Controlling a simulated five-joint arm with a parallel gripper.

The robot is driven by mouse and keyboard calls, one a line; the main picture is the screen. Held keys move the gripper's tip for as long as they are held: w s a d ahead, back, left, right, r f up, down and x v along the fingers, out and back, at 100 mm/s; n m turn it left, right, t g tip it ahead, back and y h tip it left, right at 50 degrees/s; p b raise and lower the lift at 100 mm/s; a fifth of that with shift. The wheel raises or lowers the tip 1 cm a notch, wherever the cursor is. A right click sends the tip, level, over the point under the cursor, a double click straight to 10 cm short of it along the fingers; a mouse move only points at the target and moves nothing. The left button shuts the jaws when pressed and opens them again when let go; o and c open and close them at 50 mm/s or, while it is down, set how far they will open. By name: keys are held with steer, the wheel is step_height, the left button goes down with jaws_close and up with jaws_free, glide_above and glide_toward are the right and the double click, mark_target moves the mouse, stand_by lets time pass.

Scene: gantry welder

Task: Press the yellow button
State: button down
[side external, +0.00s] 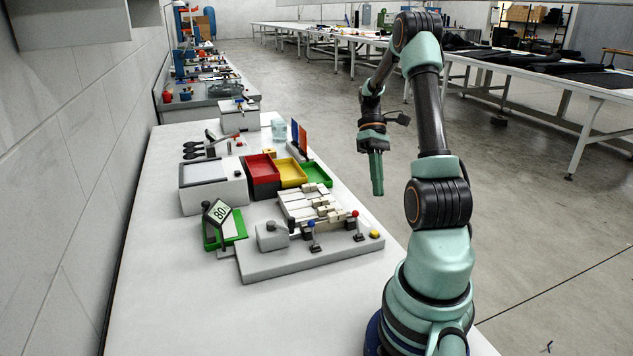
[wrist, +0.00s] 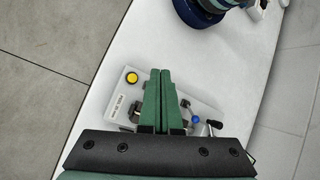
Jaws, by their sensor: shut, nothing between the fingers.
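The yellow button (side external: 374,233) is a small round cap at the right front corner of a grey control panel (side external: 262,270) on the white table. In the wrist view the yellow button (wrist: 132,77) has a dark ring and sits on the panel's light plate, left of my fingertips. My gripper (side external: 377,192) is shut and empty. It hangs in the air with its fingers pointing down, well above the table's level and apart from the button. The wrist view shows my gripper (wrist: 166,72) with both green fingers together, covering part of the panel.
A red-knobbed lever (side external: 355,214) and a blue-knobbed lever (side external: 312,224) stand beside the button on the panel. Red (side external: 261,168), yellow (side external: 290,172) and green (side external: 316,172) trays lie behind. A green-based stand with an "80" sign (side external: 219,212) is at left. The table front (side external: 180,310) is clear.

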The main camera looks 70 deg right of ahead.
mark_target(373, 230)
steer(key=shift+f, duration=0.15)
steer(key=shift+f, duration=4.3)
steer(key=shift+f, duration=0.1)
steer(key=shift+f, duration=0.35)
steer(key=shift+f, duration=0.45)
steer(key=shift+r, duration=0.9)
steer(key=shift+r, duration=2.55)
